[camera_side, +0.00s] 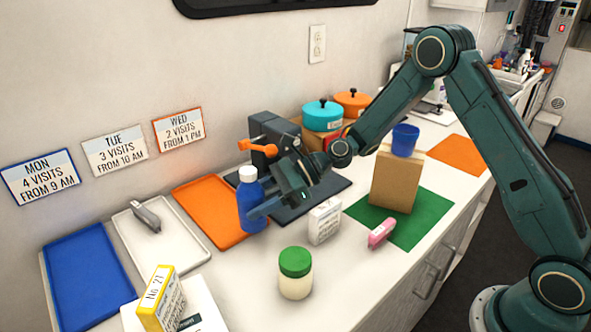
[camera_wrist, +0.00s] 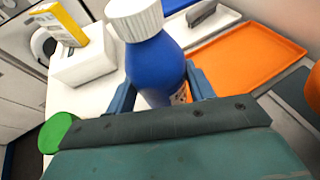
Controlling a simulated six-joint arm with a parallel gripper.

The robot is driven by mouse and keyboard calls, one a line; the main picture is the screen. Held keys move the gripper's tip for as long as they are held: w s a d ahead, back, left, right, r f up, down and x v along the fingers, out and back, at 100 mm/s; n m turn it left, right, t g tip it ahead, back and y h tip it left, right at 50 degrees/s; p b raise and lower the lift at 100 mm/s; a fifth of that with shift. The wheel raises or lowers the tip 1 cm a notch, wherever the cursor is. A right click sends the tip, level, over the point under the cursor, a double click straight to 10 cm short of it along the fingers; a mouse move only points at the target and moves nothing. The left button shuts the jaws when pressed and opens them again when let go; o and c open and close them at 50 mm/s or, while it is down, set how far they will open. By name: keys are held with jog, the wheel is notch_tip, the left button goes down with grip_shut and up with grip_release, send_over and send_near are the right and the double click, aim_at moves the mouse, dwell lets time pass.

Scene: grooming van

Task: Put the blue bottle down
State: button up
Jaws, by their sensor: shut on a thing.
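The blue bottle (camera_side: 250,203) has a white cap and stands upright between the fingers of my gripper (camera_side: 270,207). In the wrist view the blue bottle (camera_wrist: 155,68) fills the middle, with a finger of my gripper (camera_wrist: 158,95) on each side of it. My gripper is shut on its body. In the side view the bottle is in front of the right edge of the orange tray (camera_side: 215,208). I cannot tell whether its base touches the counter.
A blue tray (camera_side: 85,275) and a white tray (camera_side: 168,232), holding a grey clipper-like item (camera_side: 146,217), lie left. A green-lidded jar (camera_side: 295,273), white box (camera_side: 324,221) and pink item (camera_side: 381,232) stand nearby. A yellow box (camera_side: 160,300) is at front left. A brown box (camera_side: 396,182) bears a blue cup (camera_side: 405,139).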

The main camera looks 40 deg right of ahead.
aim_at(247, 201)
jog(key=shift+f, duration=0.65)
jog(key=shift+w, duration=0.35)
jog(key=shift+w, duration=0.1)
jog(key=shift+w, duration=1.55)
jog(key=shift+f, duration=0.55)
jog(key=o, duration=1.2)
jog(key=shift+f, duration=0.15)
jog(key=shift+o, duration=0.2)
